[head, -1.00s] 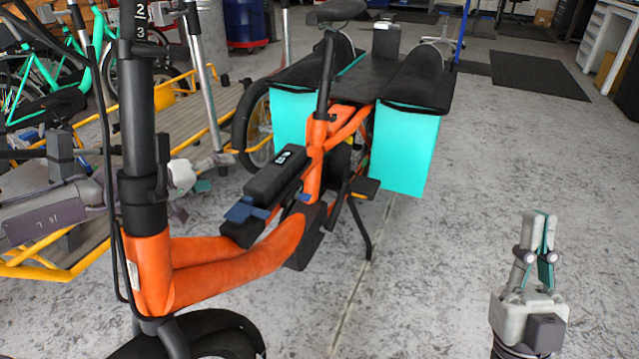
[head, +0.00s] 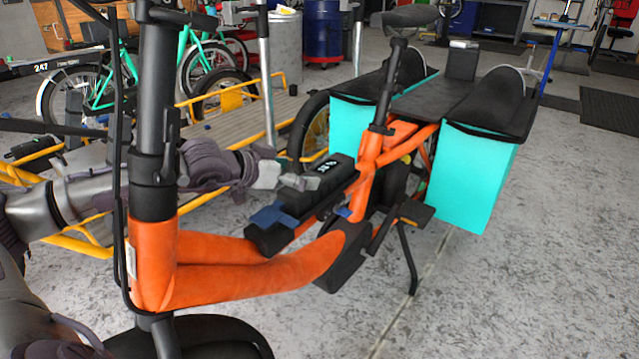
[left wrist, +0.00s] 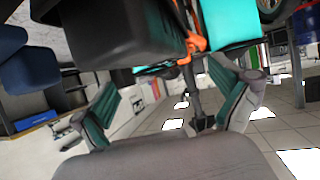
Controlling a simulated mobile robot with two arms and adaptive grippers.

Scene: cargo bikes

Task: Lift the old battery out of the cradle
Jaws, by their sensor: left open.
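The old battery (head: 334,172) is a long black block lying along the orange bike's low frame tube. Its cradle (head: 265,241) is the black holder under and in front of it, with a blue latch part (head: 270,217) at the front end. My left gripper (head: 302,182) reaches in from the left behind the steering column, at the battery's side. In the left wrist view my left gripper (left wrist: 168,106) has its green-padded fingers spread with nothing between them. A large black block, apparently the battery (left wrist: 110,32), is close above them. Contact cannot be told. My right gripper is out of view.
The orange bike frame (head: 240,285) and its upright steering column (head: 155,120) stand close to my left arm. Turquoise panniers (head: 472,178) hang at the rear. A yellow-railed wooden cargo bed (head: 240,110) is behind.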

